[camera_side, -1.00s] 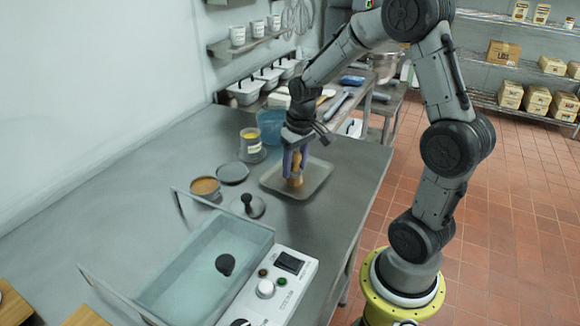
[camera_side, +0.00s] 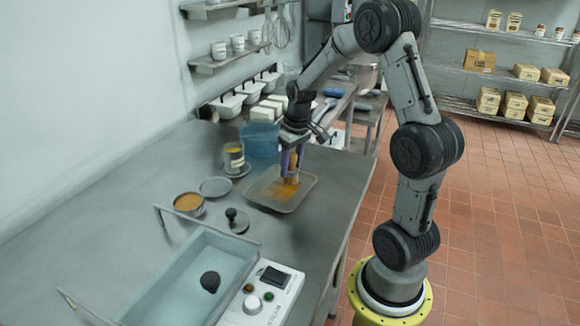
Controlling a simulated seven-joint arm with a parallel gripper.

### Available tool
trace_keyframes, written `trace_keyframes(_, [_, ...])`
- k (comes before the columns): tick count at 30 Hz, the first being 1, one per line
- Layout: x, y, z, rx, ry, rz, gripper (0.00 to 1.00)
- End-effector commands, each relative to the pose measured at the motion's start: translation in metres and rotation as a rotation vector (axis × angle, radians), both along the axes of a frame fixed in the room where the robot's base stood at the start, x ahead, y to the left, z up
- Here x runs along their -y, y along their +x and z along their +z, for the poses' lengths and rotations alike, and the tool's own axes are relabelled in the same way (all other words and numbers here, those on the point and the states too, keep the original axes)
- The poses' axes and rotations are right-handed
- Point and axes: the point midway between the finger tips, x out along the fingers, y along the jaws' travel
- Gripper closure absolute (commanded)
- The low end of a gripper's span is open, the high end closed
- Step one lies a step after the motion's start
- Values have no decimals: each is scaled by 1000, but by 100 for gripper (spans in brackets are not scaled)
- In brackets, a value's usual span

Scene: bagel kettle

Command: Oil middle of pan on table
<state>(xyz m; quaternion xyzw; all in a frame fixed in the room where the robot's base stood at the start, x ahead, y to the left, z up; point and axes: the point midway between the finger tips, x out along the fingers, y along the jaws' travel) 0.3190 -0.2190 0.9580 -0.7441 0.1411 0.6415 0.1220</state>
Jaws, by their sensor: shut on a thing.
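The pan (camera_side: 262,200) is a shallow grey rectangular tray on the metal table (camera_side: 295,235). An orange-yellow oil patch (camera_side: 281,190) lies on its middle. My gripper (camera_side: 292,167) is over the pan, pointing down, shut on a tan brush-like tool (camera_side: 293,177). The tool's lower end is at the oil patch; I cannot tell for sure whether it touches the pan. A small container with yellow contents (camera_side: 233,153), probably the oil, stands on a round base behind and left of the pan.
An open pot with orange-brown contents (camera_side: 188,203), a flat grey disc (camera_side: 215,187) and a lid with a black knob (camera_side: 233,221) stand left of the pan. A water-filled vat (camera_side: 190,285) is in front. A blue translucent container (camera_side: 262,141) stands behind the pan.

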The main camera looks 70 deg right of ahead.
Motion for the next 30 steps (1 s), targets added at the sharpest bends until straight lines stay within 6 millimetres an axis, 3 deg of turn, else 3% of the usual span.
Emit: trace_keyframes(30, [-93,8,0,-1,0,3,100])
